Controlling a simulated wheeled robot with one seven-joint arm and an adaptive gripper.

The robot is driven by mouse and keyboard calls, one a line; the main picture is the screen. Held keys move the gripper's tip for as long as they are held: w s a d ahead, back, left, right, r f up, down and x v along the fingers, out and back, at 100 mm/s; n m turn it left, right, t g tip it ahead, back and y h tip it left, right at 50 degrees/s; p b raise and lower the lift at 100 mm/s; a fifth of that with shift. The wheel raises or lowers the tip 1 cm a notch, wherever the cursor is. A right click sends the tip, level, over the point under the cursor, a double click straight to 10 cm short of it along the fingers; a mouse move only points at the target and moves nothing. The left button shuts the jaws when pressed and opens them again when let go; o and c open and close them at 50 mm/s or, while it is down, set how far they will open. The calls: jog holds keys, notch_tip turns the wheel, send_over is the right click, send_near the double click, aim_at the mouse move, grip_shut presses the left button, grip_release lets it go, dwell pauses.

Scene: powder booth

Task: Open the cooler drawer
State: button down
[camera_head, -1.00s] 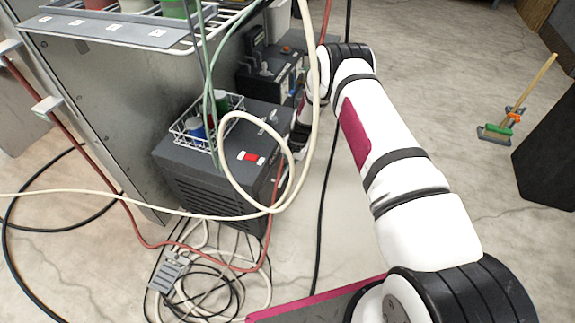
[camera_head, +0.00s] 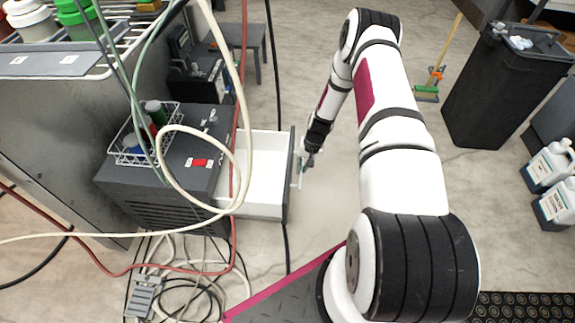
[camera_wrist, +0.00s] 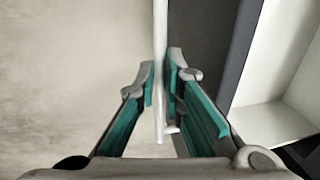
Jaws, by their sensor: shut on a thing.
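The cooler (camera_head: 150,180) is a dark grey box with a vented side, left of centre in the head view. Its drawer (camera_head: 264,165) stands pulled out to the right, with a white, empty-looking inside and a dark front panel. A light bar handle (camera_head: 299,177) is on the outer face of the front. My gripper (camera_head: 305,160) is at this handle. In the wrist view, the teal-padded fingers of my gripper (camera_wrist: 160,88) are on both sides of the pale handle bar (camera_wrist: 160,50), shut on it. The open drawer (camera_wrist: 275,90) shows at right.
A wire basket with bottles (camera_head: 146,135) stands on the cooler. A cream hose (camera_head: 240,100) loops in front of the cooler and drawer. Tangled cables and a power strip (camera_head: 143,297) lie on the floor. A black bin (camera_head: 495,95) and white jugs (camera_head: 550,165) stand right. Floor between is clear.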

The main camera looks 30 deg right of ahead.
jog(key=shift+s+d, duration=0.4)
jog(key=shift+d, duration=0.15)
jog(key=c, duration=1.7)
grip_release()
jog(key=r, duration=0.4)
jog(key=s+d+r, duration=0.1)
jog(key=r, duration=0.2)
jog(key=d+r, duration=0.1)
jog(key=r, duration=0.3)
jog(key=shift+s+r, duration=0.15)
jog(key=shift+r, duration=0.2)
